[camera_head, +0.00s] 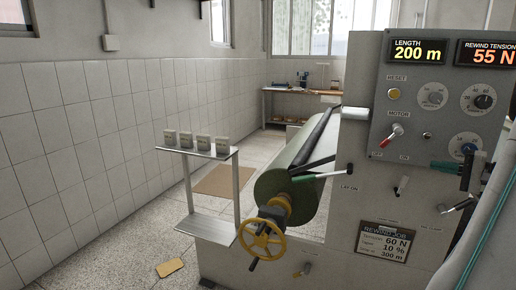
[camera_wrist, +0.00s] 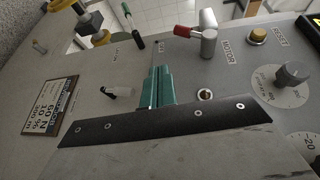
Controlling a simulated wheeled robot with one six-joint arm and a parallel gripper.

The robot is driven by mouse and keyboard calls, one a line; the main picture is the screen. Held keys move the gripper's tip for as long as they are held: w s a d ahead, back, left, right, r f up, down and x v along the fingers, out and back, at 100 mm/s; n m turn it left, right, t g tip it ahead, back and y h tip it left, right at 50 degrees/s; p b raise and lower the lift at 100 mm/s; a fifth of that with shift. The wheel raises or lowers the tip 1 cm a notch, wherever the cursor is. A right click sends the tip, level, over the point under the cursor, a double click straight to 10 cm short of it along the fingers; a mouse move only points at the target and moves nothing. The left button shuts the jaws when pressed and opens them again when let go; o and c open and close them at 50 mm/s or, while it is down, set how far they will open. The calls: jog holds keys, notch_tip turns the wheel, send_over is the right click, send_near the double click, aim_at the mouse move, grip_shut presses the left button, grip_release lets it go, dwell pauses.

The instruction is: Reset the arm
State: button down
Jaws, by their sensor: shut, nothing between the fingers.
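My gripper (camera_head: 440,165) is at the right of the head view, in front of the grey machine's control panel (camera_head: 420,128). I cannot tell whether the fingertips touch the panel.
A green roll (camera_head: 300,170) with a yellow handwheel (camera_head: 262,239) is left of the panel. A metal stand (camera_head: 236,190) holds several small boxes. A clipboard (camera_head: 385,241) hangs low on the machine. A yellow piece (camera_head: 170,267) lies on the floor; the floor at left is mostly clear.

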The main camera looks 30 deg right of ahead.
jog(key=s+a+f+m+g, duration=0.1)
jog(key=a+f+m+g, duration=0.15)
jog(key=a+f, duration=0.2)
jog(key=w+a+n+g+y, duration=0.3)
jog(key=a+g, duration=0.6)
jog(key=a, duration=1.3)
jog(key=s+a+r+n+g+h, duration=0.1)
jog(key=s+a+n+h, duration=0.1)
jog(key=a, duration=0.6)
jog(key=s+a+r+n+g+h, duration=0.1)
jog(key=s+a+n+h, duration=0.2)
jog(key=a+n, duration=0.4)
jog(key=s+a+r+n+g+h, duration=0.1)
jog(key=s+a+n+h, duration=0.2)
jog(key=a, duration=0.8)
jog(key=shift+s+a+r+n, duration=0.15)
jog(key=shift+s+a+n, duration=0.05)
jog(key=shift+s+n, duration=0.85)
